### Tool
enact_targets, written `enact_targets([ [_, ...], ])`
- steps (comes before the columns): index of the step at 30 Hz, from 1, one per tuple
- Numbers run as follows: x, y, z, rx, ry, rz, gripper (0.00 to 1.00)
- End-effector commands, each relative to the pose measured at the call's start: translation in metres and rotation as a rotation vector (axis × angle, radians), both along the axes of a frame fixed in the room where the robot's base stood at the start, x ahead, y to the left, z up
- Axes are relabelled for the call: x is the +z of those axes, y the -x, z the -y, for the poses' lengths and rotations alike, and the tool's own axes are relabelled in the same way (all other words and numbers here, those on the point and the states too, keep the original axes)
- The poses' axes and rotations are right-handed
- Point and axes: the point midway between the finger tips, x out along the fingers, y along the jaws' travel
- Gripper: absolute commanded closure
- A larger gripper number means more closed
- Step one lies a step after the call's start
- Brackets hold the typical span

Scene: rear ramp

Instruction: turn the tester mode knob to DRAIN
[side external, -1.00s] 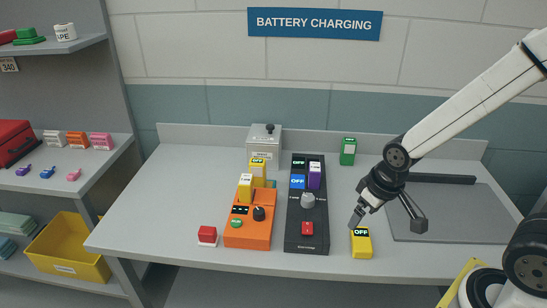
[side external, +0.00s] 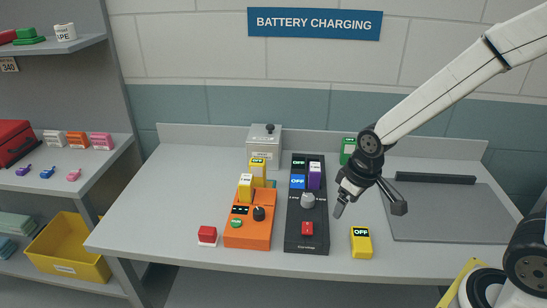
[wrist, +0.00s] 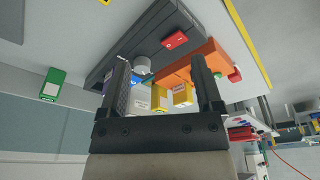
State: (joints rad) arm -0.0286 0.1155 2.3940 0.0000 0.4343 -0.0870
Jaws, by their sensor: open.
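An orange device (side external: 246,237), likely the tester, lies on the bench with a black knob (side external: 259,213), a small dark display and a green button. The knob labels are too small to read. My gripper (side external: 369,207) is open and empty, above the bench right of the black device and apart from both knobs. In the wrist view, the orange device (wrist: 205,60) and the grey knob (wrist: 142,62) appear beyond my open fingers (wrist: 160,62).
Yellow batteries (side external: 246,187) stand in the orange device; a blue one (side external: 297,182) and a purple one (side external: 315,178) are on the black device. A yellow block marked OFF (side external: 361,244), a green battery (side external: 347,150), a red-and-white block (side external: 207,235) and a grey box (side external: 264,146) are nearby.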

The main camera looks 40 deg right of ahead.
Motion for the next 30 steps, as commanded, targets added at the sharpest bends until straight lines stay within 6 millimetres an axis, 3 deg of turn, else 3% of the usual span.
enact_targets([
  [6, 0.0, -0.053, -0.016, 0.142, 0.021, -0.041, 0.16],
  [18, -0.012, -0.138, -0.053, 0.414, 0.052, -0.119, 0.16],
  [24, -0.024, -0.172, -0.075, 0.545, 0.063, -0.156, 0.16],
  [30, -0.032, -0.193, -0.09, 0.636, 0.07, -0.181, 0.16],
])
